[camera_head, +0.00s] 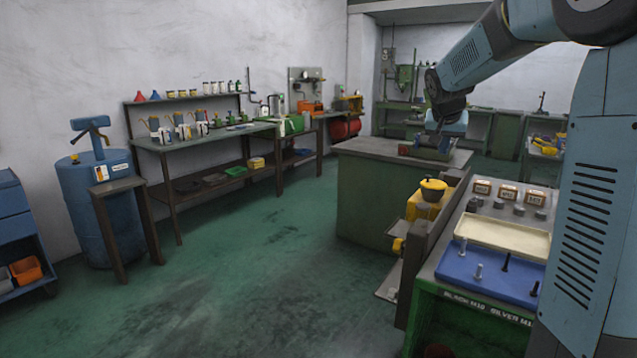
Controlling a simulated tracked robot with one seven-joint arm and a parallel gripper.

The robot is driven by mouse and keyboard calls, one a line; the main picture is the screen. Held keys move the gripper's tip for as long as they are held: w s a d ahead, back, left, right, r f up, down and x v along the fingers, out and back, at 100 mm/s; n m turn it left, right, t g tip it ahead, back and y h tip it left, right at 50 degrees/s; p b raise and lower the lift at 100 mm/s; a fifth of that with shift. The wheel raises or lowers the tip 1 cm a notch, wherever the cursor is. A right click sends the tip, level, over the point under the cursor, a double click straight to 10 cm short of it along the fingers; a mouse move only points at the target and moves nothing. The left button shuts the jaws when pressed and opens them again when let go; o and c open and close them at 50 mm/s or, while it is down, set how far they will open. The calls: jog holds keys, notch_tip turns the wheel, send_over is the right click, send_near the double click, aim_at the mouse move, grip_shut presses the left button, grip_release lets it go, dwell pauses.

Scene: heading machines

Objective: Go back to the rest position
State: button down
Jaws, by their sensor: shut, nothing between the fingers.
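My arm comes in from the upper right. My gripper (437,128) hangs at its end, small and dark in this view, above or in front of a small blue-and-green item (428,148) on the far green bench (375,152). I cannot tell whether it touches that item. The gripper is shut and I see nothing held in it. The fingertips are too small to make out clearly.
A workbench (205,138) lines the left wall beside a blue drum (95,210). The middle floor is clear.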

jog(key=s+a+f+n+y, duration=0.1)
jog(key=s+a+f, duration=0.1)
jog(key=s, duration=1)
jog(key=s+a+f+n+y, duration=0.1)
jog(key=s+a, duration=0.3)
jog(key=s, duration=0.9)
jog(key=s+a+f+n+g+y, duration=0.1)
jog(key=s+a+f+n, duration=0.2)
jog(key=s, duration=1)
jog(key=shift+a+f, duration=0.15)
jog(key=shift+a, duration=0.15)
